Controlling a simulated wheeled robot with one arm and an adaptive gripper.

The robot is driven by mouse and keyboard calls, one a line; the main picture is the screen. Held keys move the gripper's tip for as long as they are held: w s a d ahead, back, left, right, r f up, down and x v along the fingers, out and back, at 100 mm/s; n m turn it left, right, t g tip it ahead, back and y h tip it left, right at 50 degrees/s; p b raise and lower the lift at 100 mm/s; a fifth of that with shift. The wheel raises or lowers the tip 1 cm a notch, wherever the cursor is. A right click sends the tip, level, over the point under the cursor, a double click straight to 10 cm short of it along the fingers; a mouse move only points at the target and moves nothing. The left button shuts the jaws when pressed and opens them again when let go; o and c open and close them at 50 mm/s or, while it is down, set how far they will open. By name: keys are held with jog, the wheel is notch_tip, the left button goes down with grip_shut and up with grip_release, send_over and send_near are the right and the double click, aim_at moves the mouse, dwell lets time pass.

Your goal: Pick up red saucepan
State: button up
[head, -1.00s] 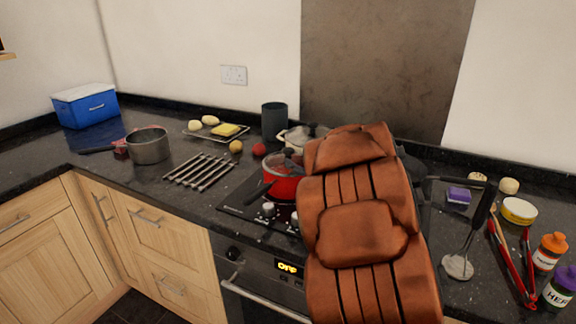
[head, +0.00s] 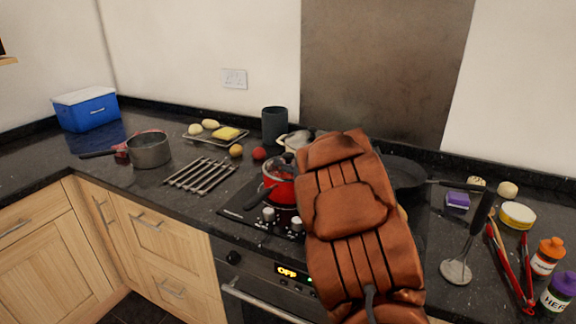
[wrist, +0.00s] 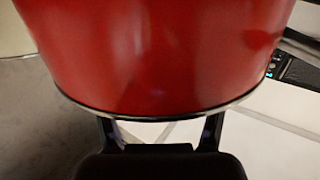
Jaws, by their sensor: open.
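The red saucepan (head: 281,190) stands on the black hob, with a glass lid and a dark handle pointing to the front left. My brown arm hides its right side in the head view. In the wrist view the saucepan's red wall (wrist: 155,50) fills the upper middle, very close. My gripper (wrist: 160,130) shows at the bottom of the wrist view, its two dark fingers spread apart at the pan's lower rim. I cannot tell whether they touch it. My gripper is hidden behind the arm in the head view.
A grey saucepan (head: 149,151) and metal rack (head: 200,174) lie left of the hob (head: 235,207). A dark frying pan (head: 403,174) is right of my arm. A masher (head: 457,270), red tongs (head: 510,265) and bottles (head: 547,256) crowd the right counter.

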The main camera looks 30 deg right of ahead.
jog(key=shift+w, duration=0.6)
grip_shut()
